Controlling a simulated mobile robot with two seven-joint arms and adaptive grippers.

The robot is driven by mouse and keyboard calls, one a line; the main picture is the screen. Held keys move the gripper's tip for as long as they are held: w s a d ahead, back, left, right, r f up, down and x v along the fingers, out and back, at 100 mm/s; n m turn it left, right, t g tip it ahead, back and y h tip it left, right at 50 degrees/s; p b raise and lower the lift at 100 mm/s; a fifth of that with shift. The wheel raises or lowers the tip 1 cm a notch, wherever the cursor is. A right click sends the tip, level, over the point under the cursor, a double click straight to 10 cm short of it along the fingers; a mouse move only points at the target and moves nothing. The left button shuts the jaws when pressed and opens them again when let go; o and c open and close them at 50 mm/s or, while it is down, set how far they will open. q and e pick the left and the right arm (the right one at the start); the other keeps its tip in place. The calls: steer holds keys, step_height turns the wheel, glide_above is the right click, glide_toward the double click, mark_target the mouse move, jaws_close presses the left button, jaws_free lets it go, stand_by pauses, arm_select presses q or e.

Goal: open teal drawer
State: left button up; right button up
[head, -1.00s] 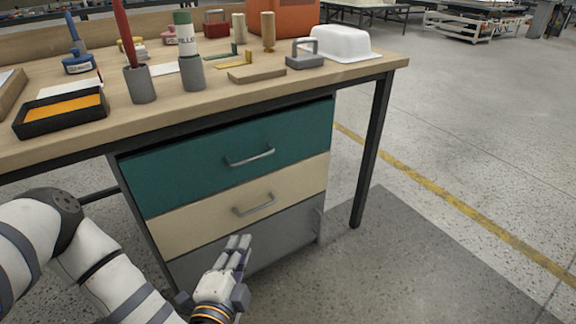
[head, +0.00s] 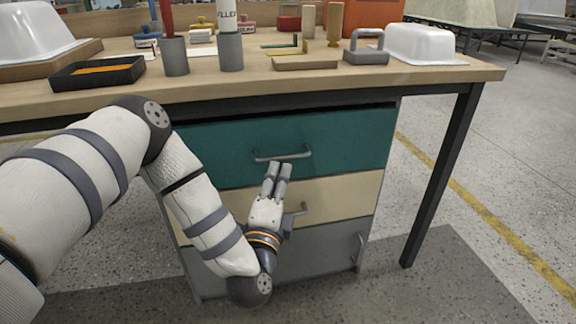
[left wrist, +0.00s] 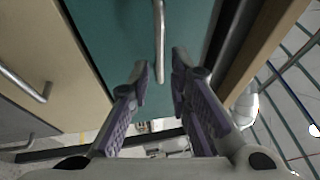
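The teal drawer (head: 345,135) is the top one of three under the table and looks flush with the cream drawer below it. Its grey bar handle (head: 282,156) is on the front. My left gripper (head: 277,168) is at this handle, its fingertips just below the bar in the head view. In the left wrist view the gripper (left wrist: 160,66) is open, and the handle (left wrist: 159,30) lines up with the gap between the fingers. I cannot tell whether the fingers touch it. The drawer's inside is hidden. My right gripper is not in view.
The cream drawer (head: 345,195) and grey drawer (head: 320,248) have handles too. The table (head: 430,75) carries a black tray (head: 98,73), grey cups, a weight with a handle (head: 366,52) and a white tub shell (head: 415,45).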

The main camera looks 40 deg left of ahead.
mark_target(285, 157)
arm_select(q)
steer(key=b+x, duration=0.1)
steer(key=x, duration=0.4)
steer(key=shift+w+a, duration=0.25)
steer(key=shift+w, duration=0.1)
steer(key=shift+w+a+r, duration=0.15)
steer(key=shift+w+a, duration=0.05)
steer(key=shift+w, duration=0.3)
jaws_close()
steer(key=shift+d, duration=0.1)
